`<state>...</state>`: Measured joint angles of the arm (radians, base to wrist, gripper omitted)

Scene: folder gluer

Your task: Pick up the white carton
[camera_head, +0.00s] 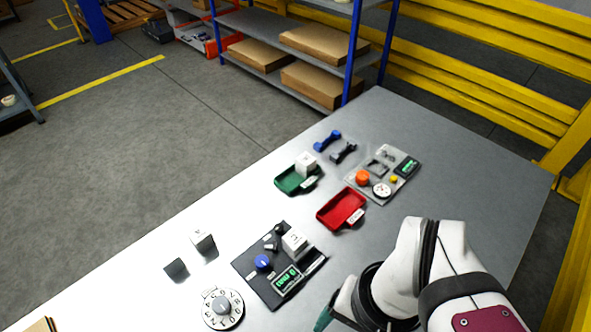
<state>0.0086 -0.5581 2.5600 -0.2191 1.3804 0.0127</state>
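Three small white box-shaped pieces show, and I cannot tell which one is the white carton. One white box (203,242) stands on the table beside a dark grey cube. Another white box (296,242) sits on the black panel (254,279). A third white box (306,162) sits in the green tray (286,183). My gripper (323,319) is at the bottom edge, right of the dial and below the black panel. Only a teal bit of it shows, with the rest hidden behind my white wrist or cut off. It appears apart from all three boxes.
A dark grey cube (176,269) and a numbered dial (222,307) are at the front left. A red tray (341,208), a grey control panel (384,174) and blue (327,141) and black handles lie farther back. The table's (480,180) right side is clear.

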